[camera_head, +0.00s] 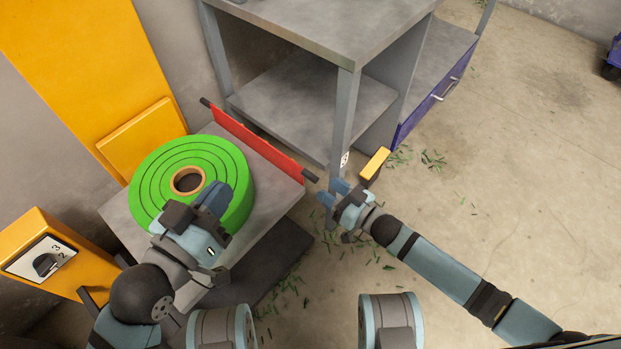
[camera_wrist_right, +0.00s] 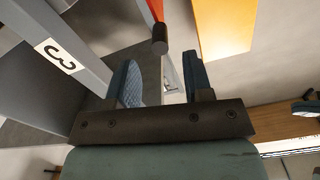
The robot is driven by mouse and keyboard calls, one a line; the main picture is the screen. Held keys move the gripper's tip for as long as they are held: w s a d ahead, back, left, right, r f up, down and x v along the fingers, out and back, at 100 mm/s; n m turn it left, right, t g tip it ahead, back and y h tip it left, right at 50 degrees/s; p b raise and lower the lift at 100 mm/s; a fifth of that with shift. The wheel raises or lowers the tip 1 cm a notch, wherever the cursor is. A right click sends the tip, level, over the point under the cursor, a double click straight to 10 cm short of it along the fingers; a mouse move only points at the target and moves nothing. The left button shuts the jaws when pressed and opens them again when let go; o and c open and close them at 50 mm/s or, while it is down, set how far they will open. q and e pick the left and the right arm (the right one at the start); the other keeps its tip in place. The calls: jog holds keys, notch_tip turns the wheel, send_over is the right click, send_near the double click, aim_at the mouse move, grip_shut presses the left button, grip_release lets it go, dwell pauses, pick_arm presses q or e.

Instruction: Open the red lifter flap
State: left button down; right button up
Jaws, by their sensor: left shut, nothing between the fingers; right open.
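The red lifter flap (camera_head: 258,142) is a long narrow plate standing along the far edge of the grey lifter platform (camera_head: 270,194). A dark round handle (camera_head: 310,175) sticks out at its right end and another (camera_head: 205,102) at its left end. My right gripper (camera_head: 332,193) is open and empty just right of the right handle. In the right wrist view the handle (camera_wrist_right: 160,42) appears ahead, between the lines of the two fingers (camera_wrist_right: 162,78), with part of the flap (camera_wrist_right: 155,9) behind it. My left gripper (camera_head: 215,200) is shut and empty over the green roll (camera_head: 150,172).
The green roll lies on the platform. A grey shelf table (camera_head: 330,30) stands behind the flap, its front leg (camera_head: 342,125) close to my right gripper. A yellow block (camera_head: 374,165) is beside that leg. A yellow switch box (camera_head: 40,255) is at left. Floor at right is open.

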aim_at(311, 177)
jog(key=b+x, duration=0.1)
jog(key=x, duration=0.5)
jog(key=shift+f+b, duration=0.15)
jog(key=shift+b, duration=0.2)
jog(key=shift+w+a, duration=0.3)
pick_arm(q)
notch_tip(311, 177, down, 3)
jog(key=shift+w+r+m+g, duration=0.15)
jog(key=shift+r+m+g, duration=0.05)
jog(key=shift+m+g, duration=0.2)
pick_arm(e)
grip_shut()
